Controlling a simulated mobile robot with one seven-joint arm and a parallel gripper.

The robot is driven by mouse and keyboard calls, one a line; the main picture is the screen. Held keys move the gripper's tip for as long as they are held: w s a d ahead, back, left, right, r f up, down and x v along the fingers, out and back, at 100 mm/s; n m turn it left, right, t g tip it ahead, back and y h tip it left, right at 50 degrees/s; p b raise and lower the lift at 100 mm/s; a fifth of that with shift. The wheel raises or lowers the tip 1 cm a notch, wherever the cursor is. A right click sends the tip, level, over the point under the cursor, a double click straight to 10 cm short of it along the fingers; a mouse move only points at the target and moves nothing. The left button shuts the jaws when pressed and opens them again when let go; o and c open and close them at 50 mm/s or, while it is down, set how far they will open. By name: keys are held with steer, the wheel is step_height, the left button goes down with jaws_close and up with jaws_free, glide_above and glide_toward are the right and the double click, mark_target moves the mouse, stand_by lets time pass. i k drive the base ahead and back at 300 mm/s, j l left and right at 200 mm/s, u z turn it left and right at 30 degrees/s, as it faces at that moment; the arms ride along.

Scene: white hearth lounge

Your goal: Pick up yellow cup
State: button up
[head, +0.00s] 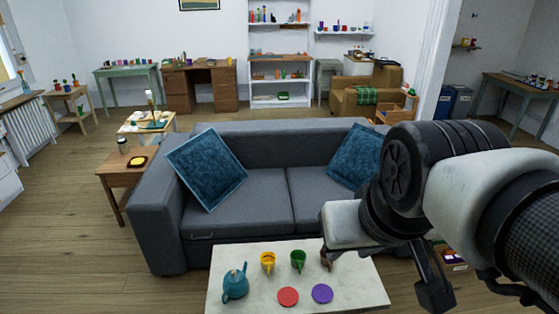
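The yellow cup (267,262) stands upright on the white coffee table (350,293) in front of the sofa, in the head view. It is between a teal teapot (235,284) and a green cup (298,260), apart from both. My gripper (474,291) is at the lower right, beyond the table's right edge in the picture and well away from the yellow cup. Its dark fingers are spread apart, with nothing seen between them. My arm covers part of the table's right side.
A red disc (288,297) and a purple disc (322,293) lie on the table's front part. A brown item (326,260) near the back right is partly hidden by my arm. The grey sofa (255,205) stands behind the table. Floor left of the table is clear.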

mark_target(268, 260)
steer(key=i+j, duration=0.45)
steer(key=j, duration=0.15)
steer(key=i+j, duration=0.45)
steer(key=j, duration=0.1)
